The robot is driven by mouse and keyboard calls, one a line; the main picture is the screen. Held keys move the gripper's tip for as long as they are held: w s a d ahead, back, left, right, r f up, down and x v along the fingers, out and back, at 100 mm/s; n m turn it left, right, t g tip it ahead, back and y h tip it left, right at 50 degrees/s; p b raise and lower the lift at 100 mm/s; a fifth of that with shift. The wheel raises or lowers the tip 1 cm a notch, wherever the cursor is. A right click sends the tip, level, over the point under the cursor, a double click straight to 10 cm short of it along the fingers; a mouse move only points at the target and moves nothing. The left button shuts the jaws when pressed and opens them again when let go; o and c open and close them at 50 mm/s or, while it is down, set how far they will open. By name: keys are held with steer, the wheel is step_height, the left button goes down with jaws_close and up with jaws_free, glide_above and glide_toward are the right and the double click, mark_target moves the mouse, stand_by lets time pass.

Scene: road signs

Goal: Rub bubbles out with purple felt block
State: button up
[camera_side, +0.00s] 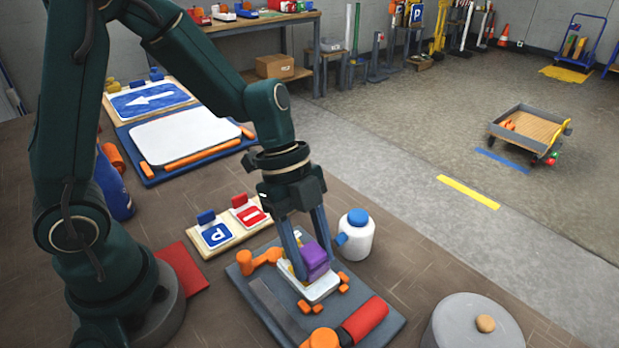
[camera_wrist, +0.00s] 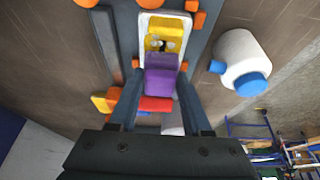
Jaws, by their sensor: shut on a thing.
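My gripper (camera_side: 308,250) points down over the grey work board (camera_side: 391,325) and is shut on the purple felt block (camera_side: 314,258). The block also shows between the fingers in the wrist view (camera_wrist: 160,80). Below it lies a white-edged plate (camera_side: 322,288) with a yellow face; in the wrist view the yellow face (camera_wrist: 166,27) carries small dark and white marks. The block is over or on this plate; I cannot tell if they touch. Individual bubbles are too small to make out.
Orange clamps (camera_side: 258,260) and a red roller (camera_side: 364,319) sit on the board. A white bottle with blue cap (camera_side: 356,240) stands close at the right. Small P and red signs (camera_side: 231,225) lie behind. A grey round lidded container (camera_side: 470,325) is front right.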

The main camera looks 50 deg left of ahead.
steer(key=shift+f, duration=0.6)
stand_by(0.5)
steer(key=shift+s, duration=0.5)
steer(key=shift+w, duration=0.85)
steer(key=shift+s, duration=0.7)
steer(key=shift+w, duration=0.2)
